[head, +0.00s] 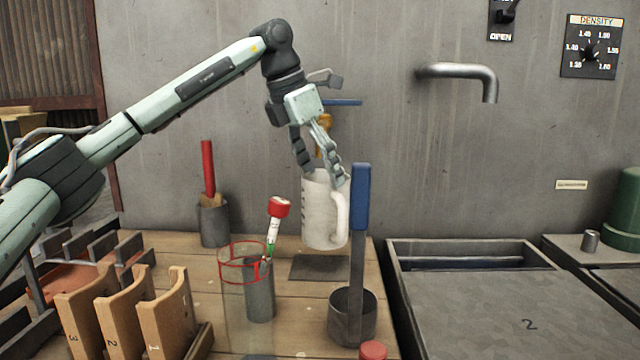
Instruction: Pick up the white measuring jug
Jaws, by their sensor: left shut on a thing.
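The white measuring jug (322,215) is upright in the head view, with its handle on the right and dark marks on its left side. My left gripper (322,178) comes down from above and is shut on the jug's upper rim. The jug appears to hang above the wooden table (215,293), over a dark flat mat (318,268). The fingers hide part of the rim. My right gripper is not in view.
A blue-handled ladle (360,197) stands close to the jug's right. A red-capped hydrometer (276,222) and grey cylinder (260,298) stand front left. A pot with a red stick (208,170) is further left.

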